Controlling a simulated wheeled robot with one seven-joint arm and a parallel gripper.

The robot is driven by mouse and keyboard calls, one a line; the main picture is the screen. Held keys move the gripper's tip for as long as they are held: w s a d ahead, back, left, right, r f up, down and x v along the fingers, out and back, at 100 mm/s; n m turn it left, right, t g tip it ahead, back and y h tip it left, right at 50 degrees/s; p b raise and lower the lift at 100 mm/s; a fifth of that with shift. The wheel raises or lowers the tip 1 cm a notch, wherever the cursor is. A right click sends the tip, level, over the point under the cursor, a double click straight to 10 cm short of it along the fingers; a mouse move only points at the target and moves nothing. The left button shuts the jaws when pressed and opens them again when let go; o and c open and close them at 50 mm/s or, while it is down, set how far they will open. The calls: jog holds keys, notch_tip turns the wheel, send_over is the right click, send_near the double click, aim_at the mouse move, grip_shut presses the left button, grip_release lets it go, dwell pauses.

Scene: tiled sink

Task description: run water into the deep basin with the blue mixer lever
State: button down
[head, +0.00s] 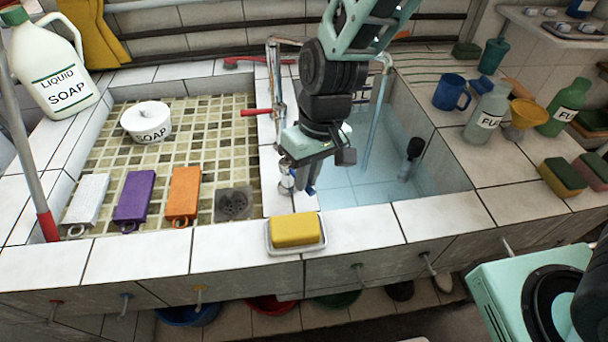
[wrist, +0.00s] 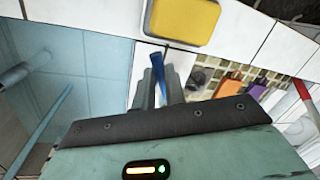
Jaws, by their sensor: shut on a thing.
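The deep basin (head: 440,178) lies right of the divider, lined with pale blue tiles; it fills the left of the wrist view (wrist: 75,65). The chrome mixer (head: 275,85) stands on the divider, partly hidden by my arm. Its spout (head: 386,62) reaches over the deep basin, and a pale blue stream (head: 374,125) falls from it to the floor there. My gripper (head: 306,184) is low over the divider. In the wrist view its fingers (wrist: 160,90) are shut around the blue lever (wrist: 158,66), whose tip sticks out between them. The red lever (head: 257,112) points left.
The shallow mosaic basin (head: 205,135) holds a white soap pot (head: 147,122), white, purple and orange blocks, and a drain (head: 233,204). A yellow sponge (head: 295,229) sits in a dish on the front ledge near my gripper. Bottles and a blue mug (head: 450,92) stand on the right counter.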

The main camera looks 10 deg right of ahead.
jog(key=shift+w+d+n+g+h+p, duration=0.2)
jog(key=shift+w+d+n+p, duration=0.35)
jog(key=shift+n, duration=0.85)
jog(key=shift+w+d+n+g+h+p, duration=0.25)
jog(key=shift+w+n, duration=0.4)
jog(key=shift+n, duration=0.75)
jog(key=shift+w+d+n+g+h+p, duration=0.15)
jog(key=shift+w+d+n+p, duration=0.4)
jog(key=shift+n, duration=0.85)
jog(key=shift+w, duration=0.1)
jog(key=c, duration=1.5)
grip_release()
jog(key=shift+o, duration=0.2)
jog(key=b+v, duration=0.1)
jog(key=v, duration=1.6)
jog(key=shift+r, duration=0.3)
jog(key=shift+a, duration=0.1)
